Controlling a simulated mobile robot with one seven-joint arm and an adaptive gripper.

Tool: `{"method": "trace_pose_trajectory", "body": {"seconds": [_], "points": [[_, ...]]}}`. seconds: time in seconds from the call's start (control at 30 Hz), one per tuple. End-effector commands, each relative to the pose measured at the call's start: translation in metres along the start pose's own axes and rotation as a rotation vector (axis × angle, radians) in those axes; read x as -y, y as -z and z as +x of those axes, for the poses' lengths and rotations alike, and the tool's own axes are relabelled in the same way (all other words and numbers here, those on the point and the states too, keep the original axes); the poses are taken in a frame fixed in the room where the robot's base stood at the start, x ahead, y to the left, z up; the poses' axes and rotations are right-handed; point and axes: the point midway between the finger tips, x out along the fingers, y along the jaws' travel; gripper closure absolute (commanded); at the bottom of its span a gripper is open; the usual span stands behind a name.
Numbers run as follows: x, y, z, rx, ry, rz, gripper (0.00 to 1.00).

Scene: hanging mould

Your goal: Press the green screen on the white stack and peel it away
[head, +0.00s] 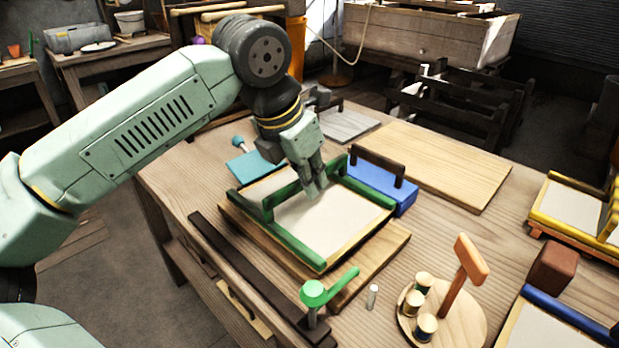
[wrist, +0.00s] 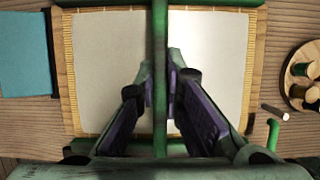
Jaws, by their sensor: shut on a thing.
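The green screen (head: 295,241) is a green frame with a raised green handle bar across it. Inside it is a pale sheet with a straw-coloured slatted edge, which fills the wrist view (wrist: 215,70). The screen lies on or just over a wooden board (head: 395,245); I cannot tell if they touch. My gripper (head: 316,190) points down over the middle of the screen and is shut on its handle bar, which runs between the fingers (wrist: 160,90) in the wrist view. The white stack is not clearly distinct from the pale sheet; anything under the sheet is hidden.
A blue box with a dark handle (head: 375,190) stands close behind the screen. A teal pad (head: 250,170) lies to its left. A green-handled tool (head: 314,293), a white peg (head: 372,297) and a round spool stand (head: 465,322) are in front. A bare plank (head: 440,165) lies behind.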

Motion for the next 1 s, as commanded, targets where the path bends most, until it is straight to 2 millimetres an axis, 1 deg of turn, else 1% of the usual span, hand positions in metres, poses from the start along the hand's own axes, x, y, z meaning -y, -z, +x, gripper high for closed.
{"method": "trace_pose_trajectory", "body": {"seconds": [0.3,0.6,0.67,1.0], "points": [[0.0,-0.005,-0.011,0.003,-0.001,0.0,1.0],[0.0,-0.008,-0.017,0.004,-0.002,0.0,1.0],[0.0,-0.009,-0.021,0.004,-0.002,0.0,1.0],[0.0,-0.023,-0.053,0.005,-0.002,0.0,1.0]]}}
